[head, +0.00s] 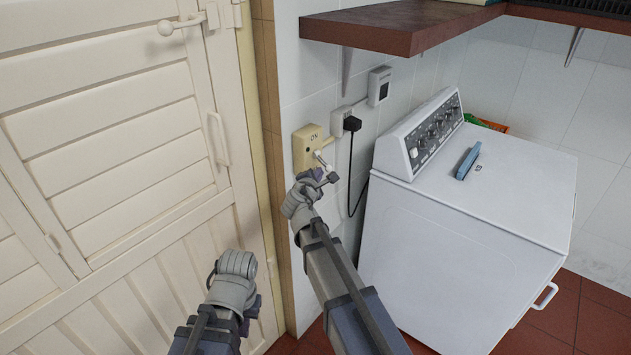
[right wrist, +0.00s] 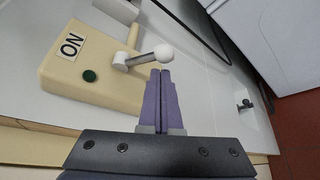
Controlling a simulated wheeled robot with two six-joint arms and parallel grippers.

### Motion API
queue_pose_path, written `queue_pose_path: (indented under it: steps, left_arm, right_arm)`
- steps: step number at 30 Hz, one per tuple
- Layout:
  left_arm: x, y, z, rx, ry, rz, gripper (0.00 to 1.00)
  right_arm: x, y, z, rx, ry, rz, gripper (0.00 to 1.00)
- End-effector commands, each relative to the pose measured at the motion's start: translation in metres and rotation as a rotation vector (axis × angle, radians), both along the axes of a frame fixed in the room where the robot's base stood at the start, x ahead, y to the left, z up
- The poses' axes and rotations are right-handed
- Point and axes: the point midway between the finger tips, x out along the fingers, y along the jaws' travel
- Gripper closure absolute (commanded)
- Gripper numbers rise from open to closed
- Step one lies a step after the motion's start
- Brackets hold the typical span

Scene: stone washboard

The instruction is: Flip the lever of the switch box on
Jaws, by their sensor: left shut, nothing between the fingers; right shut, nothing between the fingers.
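The cream switch box (head: 305,147) is fixed to the tiled wall beside the door frame; in the right wrist view (right wrist: 65,85) it shows an "ON" label and a dark green button. Its lever (right wrist: 140,57) is a grey rod ending in a white ball (right wrist: 164,52), sticking out from the box's side. My right gripper (right wrist: 160,72) is shut and empty, its fingertips just beside the rod and ball; whether they touch I cannot tell. In the head view it (head: 328,174) is just below the box. My left gripper (head: 237,262) is shut, low before the door, away from the box.
A cream louvred door (head: 100,130) fills the left. A socket with a black plug (head: 351,124) and a grey wall box (head: 379,86) are right of the switch box. A white washing machine (head: 465,240) stands at right, under a brown shelf (head: 400,28).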

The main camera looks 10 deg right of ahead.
Motion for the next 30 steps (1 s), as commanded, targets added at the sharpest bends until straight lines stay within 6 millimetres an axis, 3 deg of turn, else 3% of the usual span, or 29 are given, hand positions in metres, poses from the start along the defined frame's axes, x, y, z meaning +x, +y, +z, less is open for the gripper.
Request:
queue_pose_path:
  steps: [14,30]
  left_arm:
    - [0.000,0.000,-0.001,0.000,0.000,0.000,1.00]
    - [0.000,0.000,0.010,0.000,0.000,0.000,1.00]
  right_arm:
    - [0.005,-0.003,-0.001,-0.001,0.000,0.000,1.00]
    - [0.003,-0.005,0.003,-0.055,0.070,0.000,1.00]
